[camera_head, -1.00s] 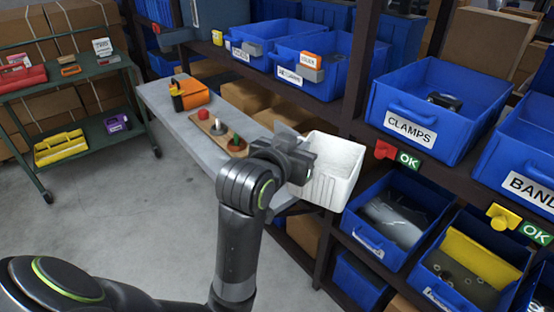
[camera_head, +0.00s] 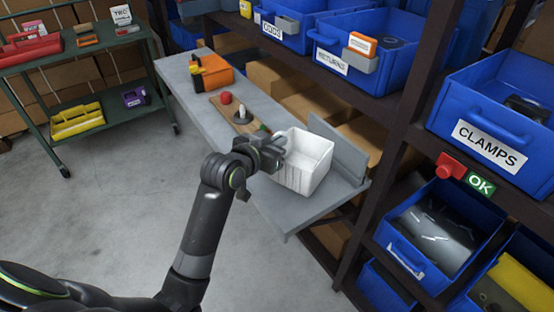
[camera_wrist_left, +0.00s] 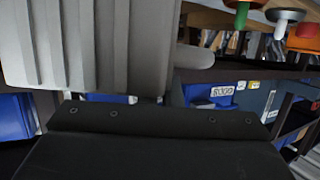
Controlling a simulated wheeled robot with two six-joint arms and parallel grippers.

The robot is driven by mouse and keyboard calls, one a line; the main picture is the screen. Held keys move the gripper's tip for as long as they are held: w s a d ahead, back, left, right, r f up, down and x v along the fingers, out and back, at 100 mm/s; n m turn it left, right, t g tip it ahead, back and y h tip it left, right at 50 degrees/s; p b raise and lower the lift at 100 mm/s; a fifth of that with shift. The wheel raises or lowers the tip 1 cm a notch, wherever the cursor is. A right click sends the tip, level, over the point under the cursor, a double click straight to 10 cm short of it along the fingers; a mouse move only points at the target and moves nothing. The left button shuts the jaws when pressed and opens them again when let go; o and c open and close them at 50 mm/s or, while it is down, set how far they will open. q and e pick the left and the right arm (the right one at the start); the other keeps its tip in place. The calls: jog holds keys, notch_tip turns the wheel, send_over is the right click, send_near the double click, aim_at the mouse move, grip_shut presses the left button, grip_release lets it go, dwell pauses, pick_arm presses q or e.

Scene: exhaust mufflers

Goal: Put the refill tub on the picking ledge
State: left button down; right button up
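The white ribbed refill tub (camera_head: 301,172) is upright and open-topped at the near end of the grey picking ledge (camera_head: 287,208). I cannot tell whether its base touches the ledge or hangs just above it. My left gripper (camera_head: 270,154) is at the tub's left side and appears shut on its wall; the fingertips are hidden. The tub (camera_wrist_left: 95,45) fills the upper left of the left wrist view, close to the gripper. My right gripper is not in view.
On the ledge behind the tub are a wooden board (camera_head: 236,116) with small knobs and an orange box (camera_head: 217,73). A raised grey plate (camera_head: 338,147) stands right of the tub. Shelves with blue bins (camera_head: 497,125) stand at right. A green cart (camera_head: 95,65) stands at left.

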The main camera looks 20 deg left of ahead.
aim_at(294, 158)
pick_arm(q)
jog(key=shift+f, duration=2.5)
jog(key=c, duration=1.6)
grip_release()
jog(key=shift+r, duration=0.15)
